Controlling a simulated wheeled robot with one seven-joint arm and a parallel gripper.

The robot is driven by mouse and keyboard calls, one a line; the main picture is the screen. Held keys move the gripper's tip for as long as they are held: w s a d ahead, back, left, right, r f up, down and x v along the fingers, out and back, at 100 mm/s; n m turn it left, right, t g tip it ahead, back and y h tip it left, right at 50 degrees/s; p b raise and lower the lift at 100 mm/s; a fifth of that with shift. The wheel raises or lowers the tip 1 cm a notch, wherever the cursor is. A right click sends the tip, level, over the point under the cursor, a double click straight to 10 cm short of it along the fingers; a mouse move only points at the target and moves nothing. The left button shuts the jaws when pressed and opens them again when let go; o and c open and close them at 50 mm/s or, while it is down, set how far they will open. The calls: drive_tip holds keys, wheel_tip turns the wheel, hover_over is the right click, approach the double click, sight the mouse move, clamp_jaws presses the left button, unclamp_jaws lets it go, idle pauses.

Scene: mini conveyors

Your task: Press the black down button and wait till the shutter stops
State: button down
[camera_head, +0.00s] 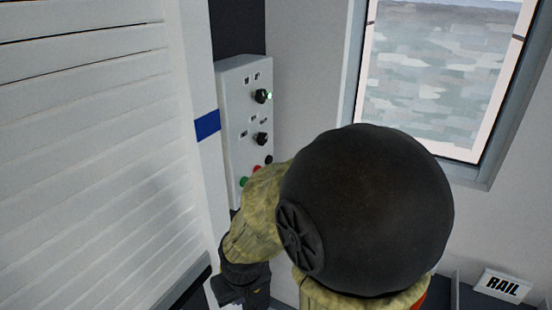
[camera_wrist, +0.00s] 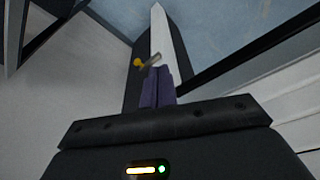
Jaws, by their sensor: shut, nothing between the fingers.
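The white control box (camera_head: 238,130) is on the wall in the head view, with two black knobs and a small lit green light. Low on it are a green button (camera_head: 244,182), a red button (camera_head: 257,169) and a small black button (camera_head: 269,160). The white slatted shutter (camera_head: 95,150) fills the left, its dark bottom bar (camera_head: 185,283) showing low down. My gripper's purple fingers (camera_wrist: 158,75) are shut and empty in the wrist view. The control box is not clearly visible there. In the head view my wrist is below the box, apart from the buttons; its fingertips cannot be made out.
My arm covers the middle of the head view. A white post with a blue band (camera_head: 207,125) stands between shutter and box. A yellow-ended metal piece (camera_wrist: 139,63) shows beyond my fingers.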

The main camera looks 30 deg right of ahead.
drive_tip(key=shift+s, duration=0.1)
drive_tip(key=w+d+r+n+t+h, duration=0.35)
drive_tip(key=w+d+t, duration=0.45)
drive_tip(key=w+d, duration=0.95)
drive_tip(key=d+r+n+t, duration=0.1)
drive_tip(key=d+r+t, duration=0.2)
drive_tip(key=d, duration=0.3)
drive_tip(key=w+d+r+n+t+h+p, duration=0.1)
drive_tip(key=d+r+n+t, duration=0.1)
drive_tip(key=d, duration=0.5)
drive_tip(key=r+t, duration=0.1)
drive_tip(key=t, duration=0.1)
drive_tip(key=shift+w+d+r+t, duration=0.15)
drive_tip(key=shift+w+r+t, duration=0.1)
drive_tip(key=shift+r+t, duration=0.1)
drive_tip(key=shift+w, duration=0.1)
